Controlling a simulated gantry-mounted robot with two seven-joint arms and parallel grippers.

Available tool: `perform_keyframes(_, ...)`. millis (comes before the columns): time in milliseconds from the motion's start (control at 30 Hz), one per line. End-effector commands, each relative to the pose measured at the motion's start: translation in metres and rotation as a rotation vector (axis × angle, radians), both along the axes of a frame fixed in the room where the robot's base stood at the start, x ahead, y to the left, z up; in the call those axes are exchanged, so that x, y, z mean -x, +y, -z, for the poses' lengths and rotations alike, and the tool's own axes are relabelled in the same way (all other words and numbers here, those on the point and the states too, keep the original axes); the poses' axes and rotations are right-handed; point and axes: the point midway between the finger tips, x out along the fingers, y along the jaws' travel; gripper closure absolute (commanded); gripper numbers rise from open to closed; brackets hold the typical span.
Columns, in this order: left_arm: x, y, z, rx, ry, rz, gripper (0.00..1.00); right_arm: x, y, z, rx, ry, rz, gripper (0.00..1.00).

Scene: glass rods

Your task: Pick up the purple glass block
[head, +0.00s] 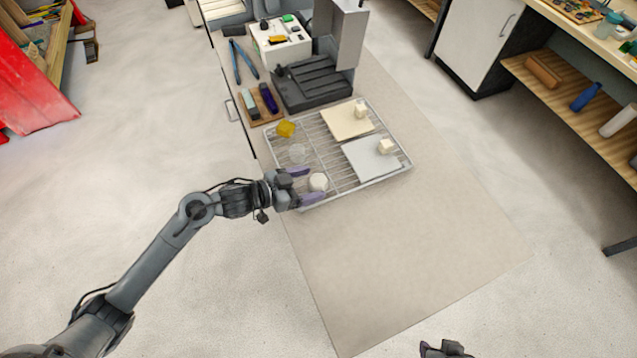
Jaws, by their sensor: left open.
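A dark purple block (268,98) lies on a small wooden board on the table, beside a grey block (249,103). It appears to be the purple glass block. My left gripper (306,185) is open at the near left edge of a wire rack, well nearer than the purple block.
The wire rack (335,187) also holds a yellow piece (286,128), a clear round piece, and cream and white slabs with small blocks on top. Behind stand a dark grey machine (312,88), blue-handled pliers (243,62) and a white box. The table's near part is clear.

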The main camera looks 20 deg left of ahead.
Motion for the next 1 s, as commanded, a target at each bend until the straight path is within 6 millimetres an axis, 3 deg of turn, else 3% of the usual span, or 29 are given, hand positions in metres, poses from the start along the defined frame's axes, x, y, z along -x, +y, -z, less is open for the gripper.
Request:
perform_keyframes(500,-0.037,-0.03,0.017,0.0,-0.001,-0.001,0.22,0.0,0.002,0.002,-0.008,0.002,0.005,0.59)
perform_keyframes(767,-0.038,-0.032,0.019,0.0,0.0,-0.001,0.22,0.0,0.001,0.003,-0.003,0.002,0.001,0.59)
perform_keyframes(800,-0.038,-0.032,0.019,0.0,0.0,-0.001,0.24,0.001,0.0,0.003,-0.001,0.002,0.001,0.59)
perform_keyframes(1000,-0.038,-0.031,0.019,0.0,0.0,-0.001,0.54,0.001,-0.001,0.003,0.005,0.002,-0.004,0.59)
